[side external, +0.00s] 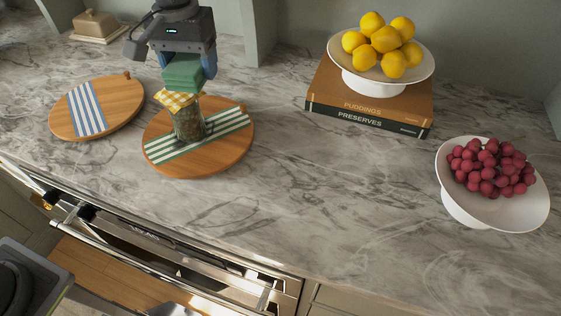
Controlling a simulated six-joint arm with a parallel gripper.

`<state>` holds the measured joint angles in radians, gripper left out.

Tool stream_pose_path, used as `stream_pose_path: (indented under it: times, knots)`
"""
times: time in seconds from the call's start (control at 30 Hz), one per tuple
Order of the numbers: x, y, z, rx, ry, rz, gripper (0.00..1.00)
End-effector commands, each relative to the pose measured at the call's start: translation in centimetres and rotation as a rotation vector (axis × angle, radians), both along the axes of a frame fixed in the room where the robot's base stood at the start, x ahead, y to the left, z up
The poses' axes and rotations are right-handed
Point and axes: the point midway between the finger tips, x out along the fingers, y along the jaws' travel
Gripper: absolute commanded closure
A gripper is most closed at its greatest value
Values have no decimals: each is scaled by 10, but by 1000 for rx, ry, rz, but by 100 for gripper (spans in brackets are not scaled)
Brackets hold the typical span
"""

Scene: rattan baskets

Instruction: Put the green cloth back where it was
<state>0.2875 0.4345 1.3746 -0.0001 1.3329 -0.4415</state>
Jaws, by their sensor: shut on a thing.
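My gripper (188,72) points down at the upper left of the side external view. The jar stands upright on a round wooden board (190,166), where a green-and-white striped cloth (228,121) lies flat, partly hidden by the jar.
At left is another round board (125,100) with a blue-striped cloth (88,108). A butter dish (96,25) stands behind. At right are stacked books (360,108) under a lemon stand (378,85), and a bowl (468,212) of red fruit. The middle counter (330,190) is clear.

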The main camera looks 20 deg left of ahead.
Motion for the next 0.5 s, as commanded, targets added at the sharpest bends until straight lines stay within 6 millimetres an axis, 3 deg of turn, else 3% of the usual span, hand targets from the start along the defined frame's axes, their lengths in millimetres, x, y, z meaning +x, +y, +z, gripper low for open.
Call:
stream_pose_path:
  times: [0.03, 0.2, 0.37, 0.5]
  knots:
    - [-10, -21, 0, 0, -1, -39, 55]
    - [-32, -61, 0, 0, -1, -115, 55]
    - [-47, -85, 0, 0, -1, -160, 55]
    - [-46, -83, -23, 2, 2, -155, 55]
